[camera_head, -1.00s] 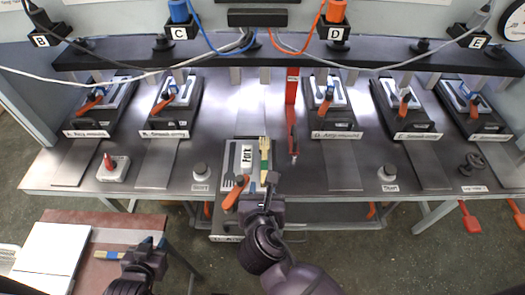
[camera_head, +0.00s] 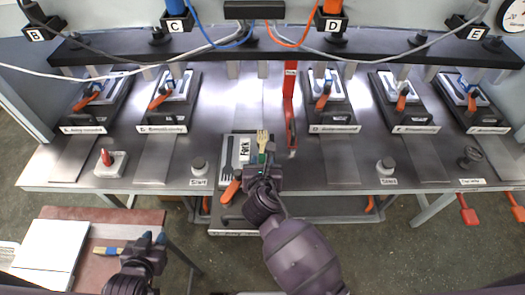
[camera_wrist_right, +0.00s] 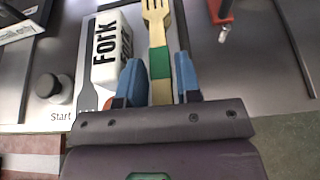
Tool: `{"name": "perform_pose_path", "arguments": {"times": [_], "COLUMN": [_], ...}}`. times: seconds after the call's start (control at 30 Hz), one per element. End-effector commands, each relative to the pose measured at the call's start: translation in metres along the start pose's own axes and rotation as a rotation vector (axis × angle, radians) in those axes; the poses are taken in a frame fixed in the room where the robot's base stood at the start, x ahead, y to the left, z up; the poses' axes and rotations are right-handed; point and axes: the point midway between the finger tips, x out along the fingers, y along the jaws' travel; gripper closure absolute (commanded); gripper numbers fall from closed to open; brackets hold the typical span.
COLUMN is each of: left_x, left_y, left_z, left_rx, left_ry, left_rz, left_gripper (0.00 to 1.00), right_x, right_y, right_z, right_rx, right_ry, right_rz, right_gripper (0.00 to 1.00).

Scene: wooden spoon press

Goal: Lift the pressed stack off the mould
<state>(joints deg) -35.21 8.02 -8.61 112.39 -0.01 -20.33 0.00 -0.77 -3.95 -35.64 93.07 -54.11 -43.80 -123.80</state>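The pressed stack is a pale wooden fork (camera_head: 262,138) with a green band round its handle. It lies along the right side of the mould (camera_head: 224,222), a plate with a white block marked Fork (camera_head: 245,149). My right gripper (camera_head: 262,162) is over the handle. In the right wrist view, its blue fingers (camera_wrist_right: 160,80) stand on either side of the green band (camera_wrist_right: 160,63), with a small gap on the right. Whether the fork touches the mould is unclear. My left gripper (camera_head: 152,238) is empty, its blue fingertips apart, at the lower left.
A red-brown side table (camera_head: 150,216) holds a white board (camera_head: 48,250) and a wooden piece with a blue end (camera_head: 108,250). Several presses with orange handles line the bench back.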

Motion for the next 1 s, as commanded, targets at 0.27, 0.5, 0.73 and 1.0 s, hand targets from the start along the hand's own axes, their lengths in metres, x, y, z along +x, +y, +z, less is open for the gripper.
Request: {"name": "perform_pose_path", "arguments": {"times": [0.27, 0.5, 0.73, 1.0], "left_x": [0.0, 0.0, 0.0, -0.004], "left_y": [0.0, 0.0, 0.0, -0.001], "left_z": [0.0, 0.0, 0.0, -0.003], "left_rx": [0.0, 0.0, 0.0, 0.0], "left_ry": [0.0, 0.0, 0.0, -0.006], "left_rz": [0.0, 0.0, 0.0, 0.0], "left_gripper": [0.73, 0.73, 0.73, 0.73], "right_x": [0.002, 0.002, 0.001, -0.01], "right_y": [-0.001, -0.001, -0.001, -0.001], "right_z": [-0.003, -0.003, -0.003, 0.027], "right_rx": [0.0, -0.001, -0.001, 0.001], "right_ry": [0.005, 0.007, 0.008, 0.003], "right_rz": [-0.002, -0.002, -0.002, 0.0], "right_gripper": [0.73, 1.0, 1.0, 1.0]}}
